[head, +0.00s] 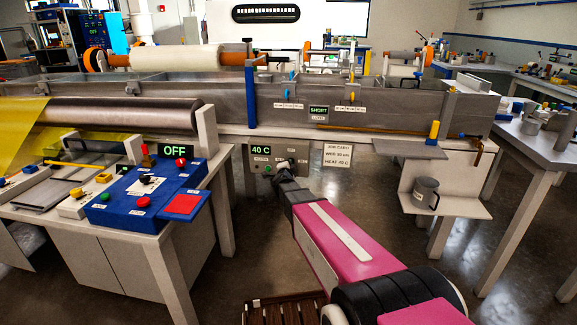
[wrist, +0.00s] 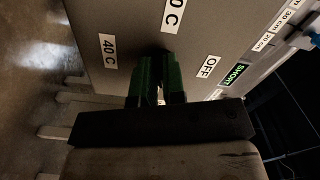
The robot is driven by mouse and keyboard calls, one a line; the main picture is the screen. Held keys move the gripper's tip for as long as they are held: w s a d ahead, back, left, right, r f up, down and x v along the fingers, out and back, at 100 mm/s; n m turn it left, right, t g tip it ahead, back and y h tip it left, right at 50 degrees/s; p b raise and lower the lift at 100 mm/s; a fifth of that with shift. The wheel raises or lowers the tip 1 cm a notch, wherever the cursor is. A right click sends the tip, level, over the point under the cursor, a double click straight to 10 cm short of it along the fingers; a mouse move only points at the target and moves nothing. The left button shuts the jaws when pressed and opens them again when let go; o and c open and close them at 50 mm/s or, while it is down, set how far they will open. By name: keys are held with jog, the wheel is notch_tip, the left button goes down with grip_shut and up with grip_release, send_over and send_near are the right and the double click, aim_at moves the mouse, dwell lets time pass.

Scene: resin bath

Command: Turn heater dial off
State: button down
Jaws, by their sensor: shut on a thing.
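The grey heater panel (head: 262,169) hangs under the front of the long bath, with a green-lit display (head: 261,150) reading 40 C. My gripper (head: 289,167) reaches the right part of this panel. In the wrist view my gripper (wrist: 160,75) has its two green-sided fingers against the panel face (wrist: 135,30), shut on the heater dial. The dial is hidden between and behind the fingers, so its pointer cannot be read. Around it are an OFF label (wrist: 208,67), a 40 C label (wrist: 108,48) and a partly cut-off label ending in 0 C (wrist: 173,15).
A blue control box (head: 145,195) with a red pad stands on the table at left; a display there reads OFF (head: 177,151). A white notice (head: 337,156) hangs right of the panel. A grey mug (head: 425,192) stands on a low shelf at right. A slatted wooden stand (head: 285,310) is below my arm.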

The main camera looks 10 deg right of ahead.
jog(key=n, duration=1.3)
jog(key=shift+s+d+f+n, duration=0.15)
jog(key=shift+d+f+n, duration=0.15)
jog(key=shift+n, duration=0.1)
dwell(0.3)
jog(key=c, duration=1.2)
grip_release()
jog(key=shift+s, duration=0.1)
jog(key=v, duration=1)
jog(key=shift+s, duration=0.3)
